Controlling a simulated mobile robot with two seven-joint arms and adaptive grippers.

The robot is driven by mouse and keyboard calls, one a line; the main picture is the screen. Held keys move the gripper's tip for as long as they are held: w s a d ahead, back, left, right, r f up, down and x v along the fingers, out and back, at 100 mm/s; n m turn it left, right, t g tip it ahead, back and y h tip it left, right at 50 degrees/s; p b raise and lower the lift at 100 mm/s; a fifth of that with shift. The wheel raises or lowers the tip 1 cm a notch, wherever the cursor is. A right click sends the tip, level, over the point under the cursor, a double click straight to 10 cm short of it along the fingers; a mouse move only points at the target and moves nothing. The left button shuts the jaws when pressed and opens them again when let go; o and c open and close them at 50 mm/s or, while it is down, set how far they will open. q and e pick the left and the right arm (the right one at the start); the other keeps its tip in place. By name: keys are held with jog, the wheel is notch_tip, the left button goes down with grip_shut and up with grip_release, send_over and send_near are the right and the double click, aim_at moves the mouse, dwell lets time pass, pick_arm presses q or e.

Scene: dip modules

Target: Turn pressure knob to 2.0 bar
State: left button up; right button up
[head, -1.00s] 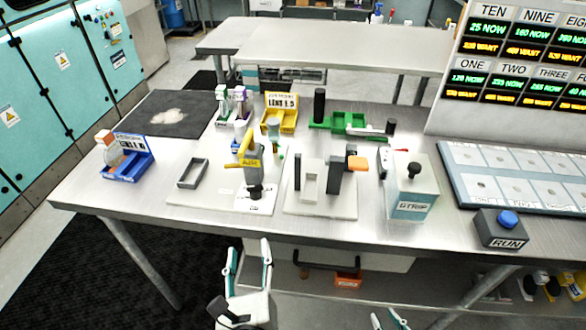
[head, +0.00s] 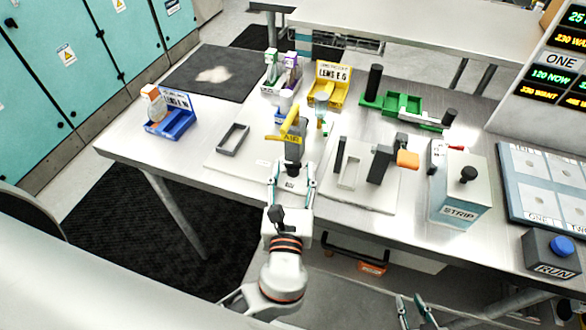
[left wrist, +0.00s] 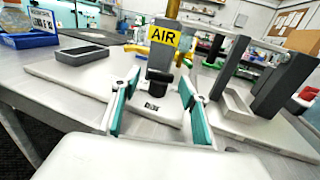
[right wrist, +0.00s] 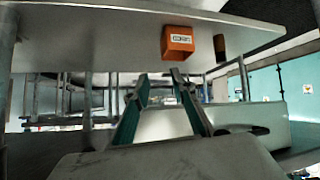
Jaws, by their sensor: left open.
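The air station, a grey post with a yellow AIR label (head: 291,138), stands on a pale base plate. Its black knob (left wrist: 159,83) shows in the left wrist view below the AIR sign (left wrist: 163,36), above a white label with small dark print that I cannot read. My left gripper (head: 294,176) is open in front of the post. In the left wrist view its teal fingers (left wrist: 159,90) point toward the knob, one on each side in the picture; contact cannot be told. My right gripper (head: 419,303) is open and empty, low beyond the table's front edge.
A grey frame tray (head: 232,138) lies left of the post. A fixture with an orange block (head: 407,159) stands right of it. Further right are the STRIP box (head: 461,199) and RUN button (head: 553,254). The right wrist view shows an orange box (right wrist: 179,41) under the tabletop.

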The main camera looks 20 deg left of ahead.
pick_arm(q)
jog(key=shift+w, duration=0.2)
jog(key=c, duration=1.1)
jog(key=shift+a+m+h, duration=0.15)
jog(key=shift+m+h, duration=0.15)
jog(key=shift+h, duration=0.1)
jog(key=m+h, duration=0.1)
jog(key=h, duration=0.1)
jog(key=m+h, duration=0.1)
jog(key=h, duration=0.1)
jog(key=m+h, duration=0.2)
jog(key=shift+a, duration=0.3)
jog(key=shift+a+m+g+h+b, duration=0.1)
jog(key=shift+m+g+h+b, duration=0.25)
jog(key=shift+m+h, duration=0.75)
jog(key=shift+a+m+g+h+b, duration=0.1)
jog(key=shift+m+g+h, duration=0.45)
jog(key=shift+h, duration=1.05)
